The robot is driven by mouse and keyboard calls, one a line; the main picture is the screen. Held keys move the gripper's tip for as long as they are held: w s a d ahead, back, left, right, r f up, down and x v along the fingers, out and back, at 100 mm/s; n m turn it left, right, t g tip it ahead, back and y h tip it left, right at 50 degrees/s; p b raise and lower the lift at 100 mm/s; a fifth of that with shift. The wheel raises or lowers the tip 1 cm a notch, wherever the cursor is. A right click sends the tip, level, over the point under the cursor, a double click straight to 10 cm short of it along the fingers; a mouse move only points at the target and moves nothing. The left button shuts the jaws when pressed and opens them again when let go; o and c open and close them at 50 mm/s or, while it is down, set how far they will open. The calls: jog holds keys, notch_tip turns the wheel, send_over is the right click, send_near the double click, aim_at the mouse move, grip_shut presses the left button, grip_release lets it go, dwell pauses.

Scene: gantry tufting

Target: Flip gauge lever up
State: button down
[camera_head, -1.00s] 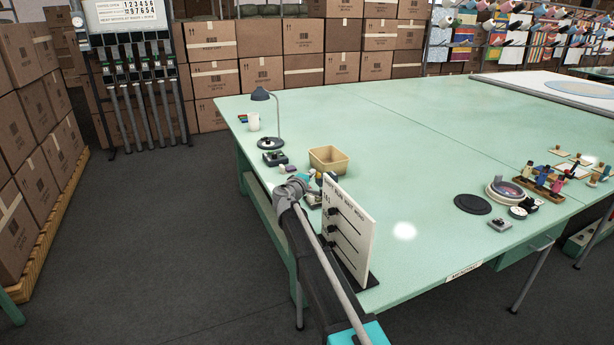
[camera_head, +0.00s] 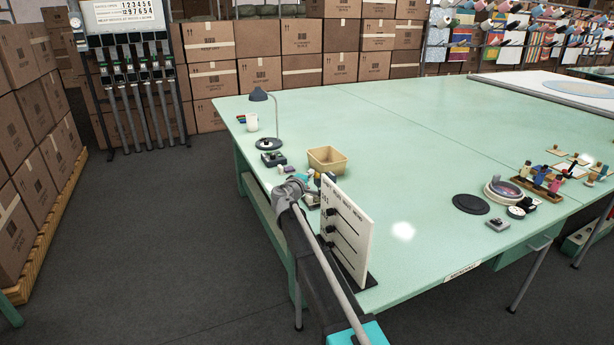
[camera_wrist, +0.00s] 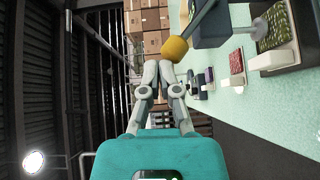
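In the wrist view a yellow knob (camera_wrist: 175,48) sits at the end of a grey lever rod (camera_wrist: 200,20), beside a dark blue-grey box (camera_wrist: 213,28) on the table. My gripper (camera_wrist: 158,65) has its two grey fingertips close together, with the tips right at the knob. Nothing shows between the fingers, and I cannot tell whether they touch the knob.
The board with dark slots stands at the near edge of the green table (camera_head: 420,130). A tan bin (camera_head: 327,160) and a desk lamp (camera_head: 268,120) stand behind. The table's middle is clear.

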jog(key=shift+a, duration=0.1)
jog(key=w+a+v, duration=0.1)
jog(key=a+v, duration=0.1)
jog(key=v, duration=1)
jog(key=shift+s+a+f, duration=0.2)
jog(key=shift+s+a, duration=0.15)
jog(key=shift+a, duration=0.05)
